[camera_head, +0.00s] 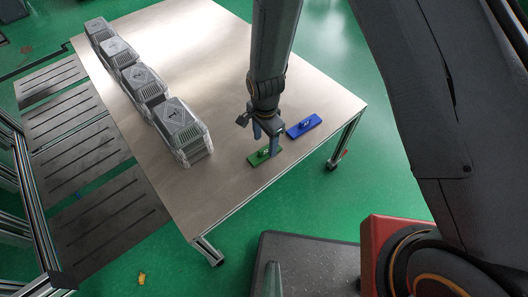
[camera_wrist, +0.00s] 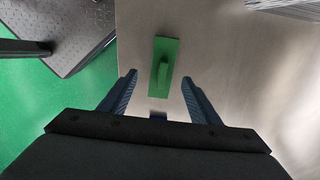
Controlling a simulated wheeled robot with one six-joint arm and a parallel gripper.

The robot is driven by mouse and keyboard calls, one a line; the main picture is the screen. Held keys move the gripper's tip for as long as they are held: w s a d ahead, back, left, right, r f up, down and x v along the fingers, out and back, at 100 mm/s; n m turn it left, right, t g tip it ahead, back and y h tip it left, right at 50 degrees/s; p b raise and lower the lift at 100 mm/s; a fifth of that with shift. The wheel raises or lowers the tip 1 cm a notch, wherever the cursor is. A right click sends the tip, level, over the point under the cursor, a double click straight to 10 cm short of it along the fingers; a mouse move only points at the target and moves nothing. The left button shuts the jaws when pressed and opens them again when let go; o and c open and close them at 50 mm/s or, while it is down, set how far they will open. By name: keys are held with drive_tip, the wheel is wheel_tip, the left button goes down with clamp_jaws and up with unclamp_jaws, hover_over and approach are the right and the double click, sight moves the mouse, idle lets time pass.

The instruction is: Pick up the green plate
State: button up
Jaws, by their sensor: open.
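The green plate (camera_head: 260,156) lies flat on the metal table, near its front edge. In the wrist view the green plate (camera_wrist: 164,60) is upright in the picture, with a raised green knob or handle at its middle. My gripper (camera_head: 265,140) is over the table beside the plate, and one finger covers part of it in the head view.
A blue plate (camera_head: 304,125) with a knob lies right of the green one; a bit of blue shows at the palm in the wrist view. Several grey boxes (camera_head: 182,122) stand in a row at the table's left. The table middle (camera_head: 200,60) is clear.

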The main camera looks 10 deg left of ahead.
sight(265, 148)
drive_tip(key=shift+w+a+f+p, duration=0.15)
drive_tip(key=shift+f+p, duration=0.1)
drive_tip(key=shift+f, duration=1)
drive_tip(key=shift+w+d+f+p, duration=0.1)
drive_tip(key=shift+f+p, duration=0.15)
drive_tip(key=shift+f, duration=0.95)
drive_tip(key=shift+c, duration=0.4)
drive_tip(key=c, duration=1.1)
